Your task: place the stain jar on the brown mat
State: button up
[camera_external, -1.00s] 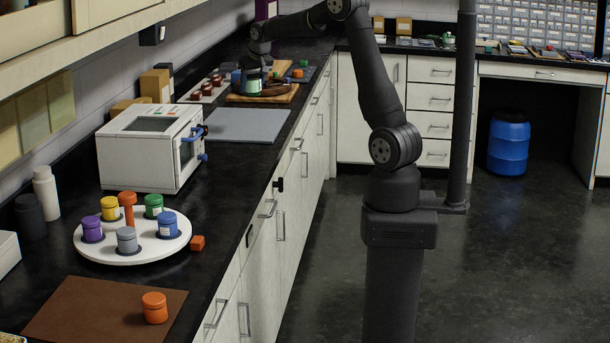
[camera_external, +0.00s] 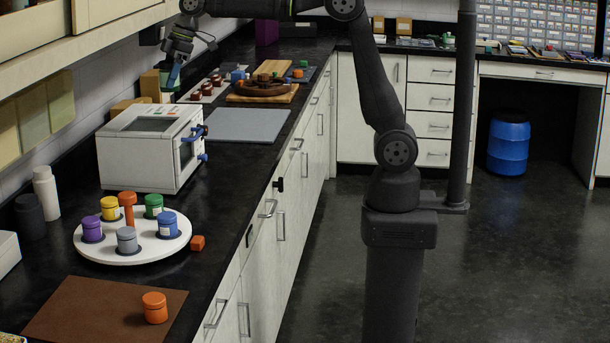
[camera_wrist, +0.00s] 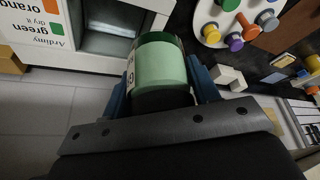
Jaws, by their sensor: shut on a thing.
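My gripper (camera_external: 172,78) is raised at the upper left, above and behind the white oven-like box, shut on a jar. In the wrist view the held jar (camera_wrist: 160,75) is pale green with a dark green top and a white label edge. The blue fingers of my gripper (camera_wrist: 160,88) press on its two sides. In the external view the jar is small and partly hidden by the fingers. The brown mat (camera_external: 75,310) lies on the counter at the lower left. An orange jar (camera_external: 154,308) stands on its right part.
The white box (camera_external: 140,150) stands between my gripper and a white round tray (camera_external: 95,250) of coloured jars. An orange cube (camera_external: 197,243) lies beside the tray. A grey mat (camera_external: 235,124) is bare. A wooden board (camera_external: 285,97) is farther back. Cupboards hang above the left counter.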

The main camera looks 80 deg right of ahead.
jog(key=w+a+f+n, duration=0.1)
jog(key=w+a+f, duration=0.15)
jog(key=a, duration=0.55)
jog(key=w+a+f, duration=0.1)
jog(key=a+f, duration=0.3)
jog(key=a, duration=0.5)
jog(key=w+a+f+n, duration=0.15)
jog(key=a+f, duration=0.25)
jog(key=a, duration=0.4)
jog(key=shift+n+g+y, duration=0.5)
jog(key=shift+n+g, duration=0.1)
jog(key=shift+n, duration=0.15)
jog(key=s+a+f, duration=0.1)
jog(key=a+f, duration=0.3)
jog(key=a, duration=0.5)
jog(key=s+a+f, duration=0.2)
jog(key=a+f, duration=0.3)
jog(key=a, duration=0.5)
jog(key=s+a+f, duration=0.2)
jog(key=a+f, duration=0.2)
jog(key=a, duration=0.6)
jog(key=shift+s+f, duration=0.2)
jog(key=shift+f, duration=0.1)
jog(key=shift+s+a+f, duration=0.1)
jog(key=shift+a+f, duration=0.15)
jog(key=shift+a, duration=0.2)
jog(key=shift+f, duration=2)
jog(key=shift+f, duration=0.1)
jog(key=o, duration=1.1)
jog(key=shift+f, duration=0.1)
